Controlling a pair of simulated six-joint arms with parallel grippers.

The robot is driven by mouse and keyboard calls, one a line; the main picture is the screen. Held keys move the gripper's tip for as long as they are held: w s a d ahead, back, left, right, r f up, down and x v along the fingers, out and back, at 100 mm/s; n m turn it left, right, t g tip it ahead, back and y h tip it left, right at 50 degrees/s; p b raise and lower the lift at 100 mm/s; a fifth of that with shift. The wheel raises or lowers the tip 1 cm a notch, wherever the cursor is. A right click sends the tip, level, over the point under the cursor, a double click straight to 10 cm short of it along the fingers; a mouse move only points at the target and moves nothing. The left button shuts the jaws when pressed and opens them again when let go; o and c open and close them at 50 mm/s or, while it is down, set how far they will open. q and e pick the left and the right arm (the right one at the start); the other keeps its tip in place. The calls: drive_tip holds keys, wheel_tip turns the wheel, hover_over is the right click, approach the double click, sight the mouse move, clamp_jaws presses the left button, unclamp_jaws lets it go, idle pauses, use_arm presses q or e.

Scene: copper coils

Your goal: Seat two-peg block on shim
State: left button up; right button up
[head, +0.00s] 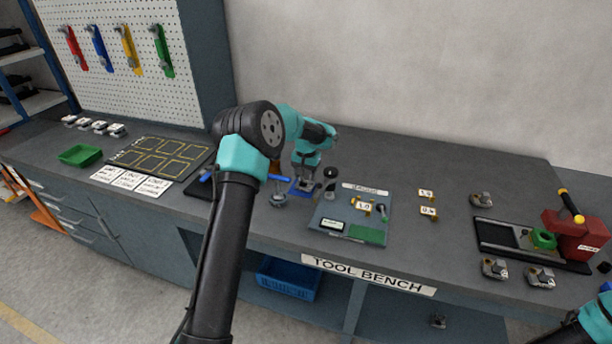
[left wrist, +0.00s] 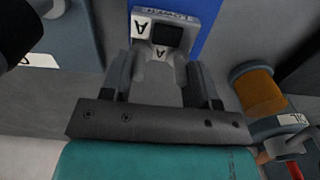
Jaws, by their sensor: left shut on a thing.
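My left gripper (head: 304,184) reaches down over a blue plate (head: 292,191) near the middle of the bench. In the left wrist view the left gripper (left wrist: 160,82) is shut on a grey block (left wrist: 160,70) marked A. Just beyond it, a grey piece with a white A label (left wrist: 141,26) and a dark square (left wrist: 168,34) lies against the blue plate (left wrist: 208,28). The block's underside and any pegs are hidden, so I cannot tell whether it touches what is below. Small yellowish pieces with number tags, such as 1.0 (head: 363,206), lie to the right.
A grey-blue tray (head: 325,212) with a green pad is just right of the left gripper. An orange cylinder (left wrist: 258,90) is close to the right finger in the wrist view. A red vise (head: 575,238) and several grey blocks stand at the right.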

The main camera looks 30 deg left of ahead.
use_arm(q)
drive_tip(key=shift+r, duration=2.25)
